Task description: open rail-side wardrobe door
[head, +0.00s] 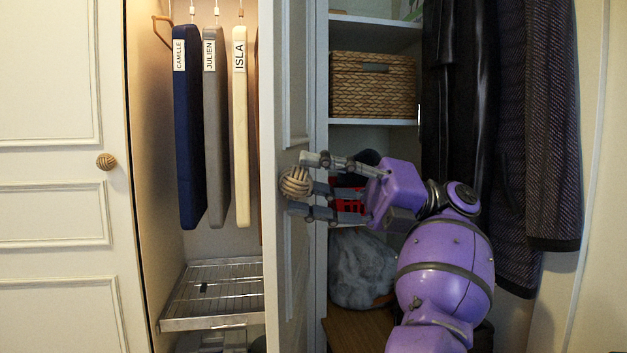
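The rail-side wardrobe door (290,290) stands swung open and shows nearly edge-on in the head view. Its round woven knob (297,182) is on the panelled face. The compartment to the left of this door is exposed, with navy, grey and cream hanging covers (215,130) labelled Camille, Julien and Isla.
A closed white door (50,180) with its own knob (106,162) is at the left. A wire shelf (215,290) sits low in the compartment. Right of the open door are shelves with a wicker basket (373,84), a grey fluffy item (362,268) and dark hanging coats (500,100).

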